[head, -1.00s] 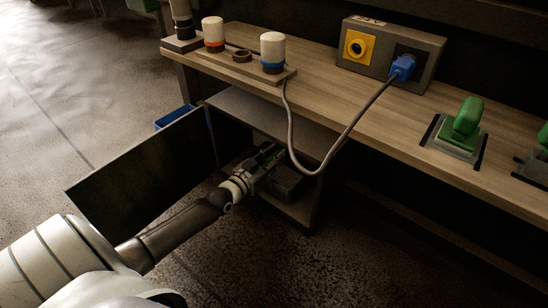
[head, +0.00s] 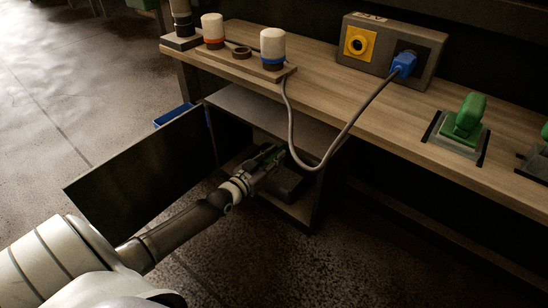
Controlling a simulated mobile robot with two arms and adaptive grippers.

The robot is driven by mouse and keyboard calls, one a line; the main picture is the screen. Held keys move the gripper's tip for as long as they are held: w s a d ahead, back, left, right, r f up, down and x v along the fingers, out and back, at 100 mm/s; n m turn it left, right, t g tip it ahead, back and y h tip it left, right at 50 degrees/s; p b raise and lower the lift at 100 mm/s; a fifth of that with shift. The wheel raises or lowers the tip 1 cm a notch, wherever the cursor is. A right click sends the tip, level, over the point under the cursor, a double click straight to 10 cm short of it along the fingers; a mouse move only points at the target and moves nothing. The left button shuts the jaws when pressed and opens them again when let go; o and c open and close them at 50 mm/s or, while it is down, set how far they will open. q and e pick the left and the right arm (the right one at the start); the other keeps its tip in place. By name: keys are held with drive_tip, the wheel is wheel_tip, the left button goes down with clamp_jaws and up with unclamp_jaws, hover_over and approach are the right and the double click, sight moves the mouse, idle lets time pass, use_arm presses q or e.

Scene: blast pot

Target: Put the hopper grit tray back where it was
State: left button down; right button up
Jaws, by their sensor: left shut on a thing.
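The grit tray (head: 289,186) is a dark, shallow box low inside an open cabinet (head: 262,108) under the bench. My left gripper (head: 272,156) reaches into the cabinet opening and is shut at the tray's near left side. The fingertips are dark and partly lost in shadow, so the exact grip on the tray is hard to make out. The tray's far side is hidden in the dark interior. My right gripper is not in view.
The cabinet door (head: 140,170) stands open to the left. A grey cable (head: 318,168) hangs in a loop in front of the cabinet, from a blue plug (head: 403,64). The wooden bench top (head: 330,100) carries two white-capped jars, a socket box and a green switch (head: 467,120).

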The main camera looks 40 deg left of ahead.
use_arm(q)
drive_tip(key=c, duration=1.4)
unclamp_jaws()
drive_tip(key=shift+r, duration=0.1)
drive_tip(key=shift+o, duration=1.1)
drive_tip(key=s, duration=1.2)
drive_tip(key=shift+a+r, duration=0.15)
drive_tip(key=shift+a, duration=0.3)
